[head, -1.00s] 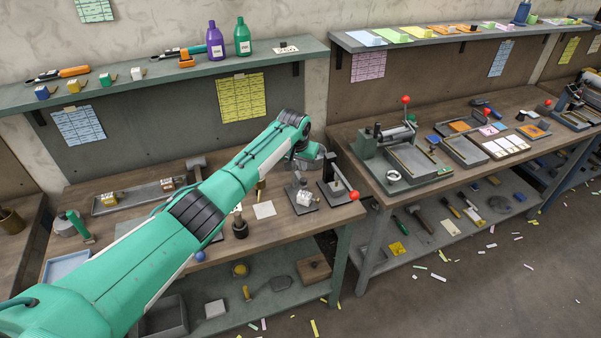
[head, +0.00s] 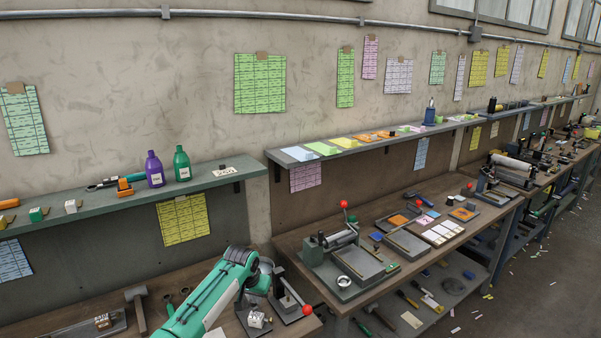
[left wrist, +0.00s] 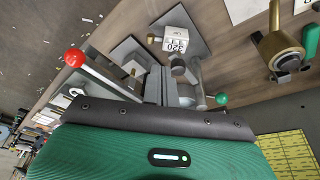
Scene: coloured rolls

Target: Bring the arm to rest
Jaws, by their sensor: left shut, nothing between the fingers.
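My left arm (head: 215,293), green with dark bands, comes in from the bottom of the head view and reaches over the near bench. My left gripper (head: 262,278) is at its end, small and partly hidden by the wrist, beside a lever press with a red ball (head: 307,309). It is shut and empty. A numbered white block (head: 256,320) lies on the bench just below it. In the left wrist view, the red ball (left wrist: 75,57) and the numbered block (left wrist: 175,40) show beyond my green wrist housing. My right gripper is not in view.
A shelf (head: 222,177) with a purple bottle (head: 154,169) and a green bottle (head: 182,164) runs above the near bench. A hammer (head: 136,297) lies left of my arm. A second bench (head: 290,240) with a roller press (head: 340,240) stands to the right. Floor at far right is mostly open.

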